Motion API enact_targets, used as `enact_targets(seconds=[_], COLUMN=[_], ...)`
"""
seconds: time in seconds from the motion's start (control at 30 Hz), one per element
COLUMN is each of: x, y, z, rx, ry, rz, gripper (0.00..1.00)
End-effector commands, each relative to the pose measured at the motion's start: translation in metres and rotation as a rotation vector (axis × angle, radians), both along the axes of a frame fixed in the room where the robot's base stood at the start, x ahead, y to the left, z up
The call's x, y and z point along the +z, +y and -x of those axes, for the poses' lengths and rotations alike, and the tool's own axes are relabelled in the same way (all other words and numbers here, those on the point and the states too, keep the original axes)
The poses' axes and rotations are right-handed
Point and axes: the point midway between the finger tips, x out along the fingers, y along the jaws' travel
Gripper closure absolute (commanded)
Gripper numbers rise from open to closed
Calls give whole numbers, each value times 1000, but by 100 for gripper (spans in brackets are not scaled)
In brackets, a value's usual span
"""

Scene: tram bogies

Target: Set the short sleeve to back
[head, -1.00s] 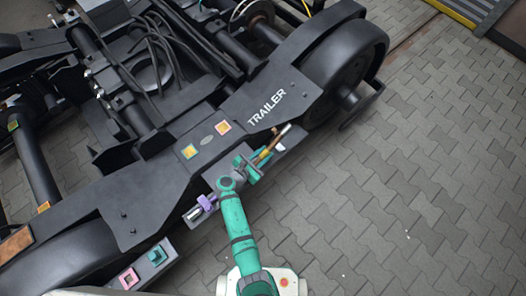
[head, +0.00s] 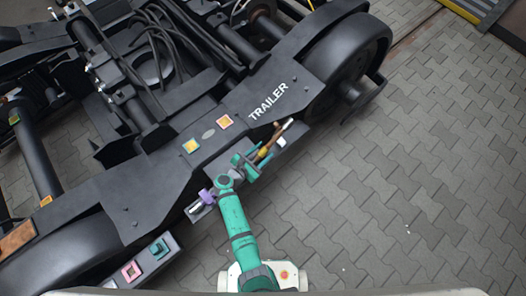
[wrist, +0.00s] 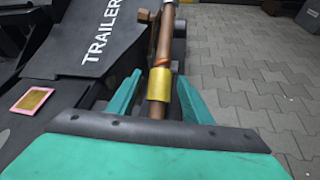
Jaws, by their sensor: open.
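A short yellow sleeve (wrist: 159,84) sits around a copper-coloured rod (wrist: 166,35) in the wrist view. In the head view the yellow sleeve (head: 263,152) shows small beside my gripper (head: 261,154), at the bogie's near side below the TRAILER lettering. My gripper (wrist: 157,82) is open, with one teal finger on each side of the sleeve. I see some space on the right; contact on the left cannot be told. The rod's near end is hidden behind the gripper body.
A purple part (head: 206,196) lies left of my gripper. The dark bogie frame (head: 150,190) rises close behind, with a wheel (head: 345,60) to the right. A lower ledge carries a pink square (head: 131,271) and a teal square (head: 158,248). Paving (head: 400,190) at right is clear.

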Motion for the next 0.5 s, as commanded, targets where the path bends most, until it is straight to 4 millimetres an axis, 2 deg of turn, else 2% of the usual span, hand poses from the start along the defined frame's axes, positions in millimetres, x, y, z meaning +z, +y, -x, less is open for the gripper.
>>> enact_targets(seconds=[0.17, 0.5], x=[7, 31], y=[14, 50], z=[15, 59], rx=[3, 3], ry=[1, 0], rz=[-1, 0], gripper=[54, 54])
